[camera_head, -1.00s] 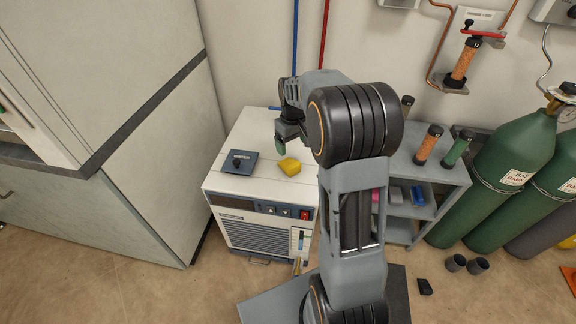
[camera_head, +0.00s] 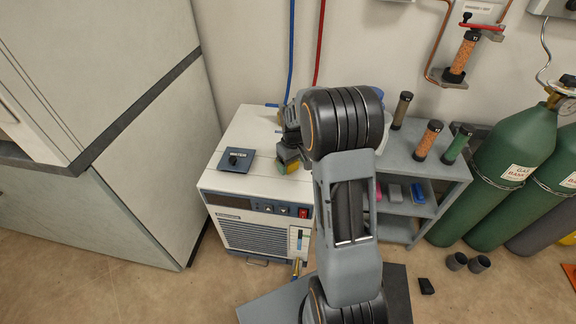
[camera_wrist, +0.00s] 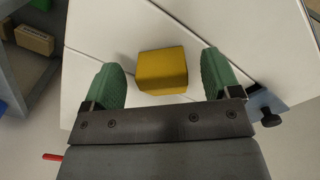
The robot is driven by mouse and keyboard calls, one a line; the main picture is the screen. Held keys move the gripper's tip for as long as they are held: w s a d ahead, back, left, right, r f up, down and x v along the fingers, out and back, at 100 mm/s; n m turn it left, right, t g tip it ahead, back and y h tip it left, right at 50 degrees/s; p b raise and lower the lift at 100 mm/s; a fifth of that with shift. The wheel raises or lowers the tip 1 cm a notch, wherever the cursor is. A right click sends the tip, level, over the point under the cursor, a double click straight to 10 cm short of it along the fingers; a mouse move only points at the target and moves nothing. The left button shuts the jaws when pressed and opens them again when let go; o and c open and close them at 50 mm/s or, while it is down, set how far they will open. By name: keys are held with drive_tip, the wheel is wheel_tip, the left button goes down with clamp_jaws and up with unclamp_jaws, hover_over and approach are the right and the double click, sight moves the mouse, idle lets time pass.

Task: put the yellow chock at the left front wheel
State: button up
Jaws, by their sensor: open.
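The yellow chock (camera_head: 291,168) lies on the white top of the chiller cabinet; in the head view my gripper partly covers it. In the wrist view the chock (camera_wrist: 162,71) sits between and a little beyond my two green fingertips, with a gap on each side. My gripper (camera_wrist: 164,80) is open and empty, pointing down over the cabinet top. It also shows small in the head view (camera_head: 287,158), behind my arm. The left front wheel is not clearly visible in either view.
A grey shelf cart (camera_head: 437,172) with cylinders stands to the right, near green gas bottles (camera_head: 512,165). A black block (camera_head: 426,286) lies on the floor. Open floor lies in front.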

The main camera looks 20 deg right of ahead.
drive_tip(key=shift+f, duration=0.25)
drive_tip(key=c, duration=1.1)
drive_tip(key=shift+r, duration=0.5)
wheel_tip(320, 180, up, 2)
drive_tip(key=shift+p, duration=0.45)
drive_tip(key=s+a+r+p, duration=0.1)
drive_tip(key=s+r, duration=0.2)
drive_tip(key=s, duration=0.1)
drive_tip(key=s+a+r, duration=0.1)
drive_tip(key=s+r, duration=0.2)
drive_tip(key=s, duration=0.2)
drive_tip(key=s+a+r+p, duration=0.1)
drive_tip(key=s+a+r, duration=0.1)
drive_tip(key=s+r, duration=0.2)
drive_tip(key=shift+s+p, duration=0.2)
drive_tip(key=shift+p, duration=0.15)
